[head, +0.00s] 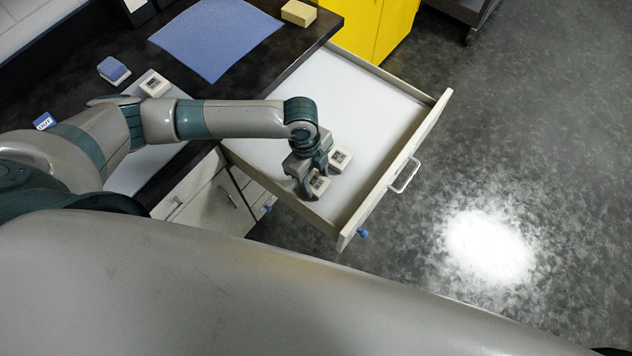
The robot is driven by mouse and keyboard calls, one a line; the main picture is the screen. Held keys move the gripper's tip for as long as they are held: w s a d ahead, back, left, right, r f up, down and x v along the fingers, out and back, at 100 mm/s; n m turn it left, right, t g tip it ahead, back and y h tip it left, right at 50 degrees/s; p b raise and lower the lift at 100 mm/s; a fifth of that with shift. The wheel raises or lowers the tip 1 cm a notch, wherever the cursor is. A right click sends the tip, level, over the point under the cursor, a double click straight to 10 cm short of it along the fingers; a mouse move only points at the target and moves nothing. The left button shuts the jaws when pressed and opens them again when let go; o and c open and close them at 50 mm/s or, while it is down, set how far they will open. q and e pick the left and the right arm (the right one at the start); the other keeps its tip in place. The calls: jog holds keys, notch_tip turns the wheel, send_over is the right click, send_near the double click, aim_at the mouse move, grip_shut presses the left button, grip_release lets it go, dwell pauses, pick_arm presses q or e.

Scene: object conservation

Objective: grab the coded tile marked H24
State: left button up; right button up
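Two small pale tiles with dark markings lie in the open drawer (375,95), near its front left corner: one nearer tile (319,185) and one farther tile (341,159). Their codes are too small to read, so I cannot tell which is H24. My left gripper (313,178) points down into the drawer beside these tiles. Its two fingers are spread apart, close to the nearer tile, and I see nothing held between them. A blue tile (44,121) with a white label lies on the dark counter at the left; its code is not clear. My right gripper is not in view.
On the counter (75,85) are a pale block (154,83), a blue and white block (114,70), a blue mat (216,37) and a tan block (298,13). The drawer front has a metal handle (405,175). Most of the drawer floor is bare.

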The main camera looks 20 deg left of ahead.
aim_at(318, 183)
pick_arm(q)
jog(key=shift+r, duration=0.15)
jog(key=shift+w+r+b, duration=0.1)
jog(key=shift+r+b, duration=0.25)
jog(key=shift+r, duration=0.2)
notch_tip(318, 183, up, 2)
jog(key=shift+r+b, duration=0.1)
jog(key=shift+b, duration=0.35)
jog(key=s+d+r+b, duration=0.3)
jog(key=d+r, duration=0.4)
jog(key=d, duration=0.4)
jog(key=shift+s+r, duration=0.25)
jog(key=shift+s, duration=0.4)
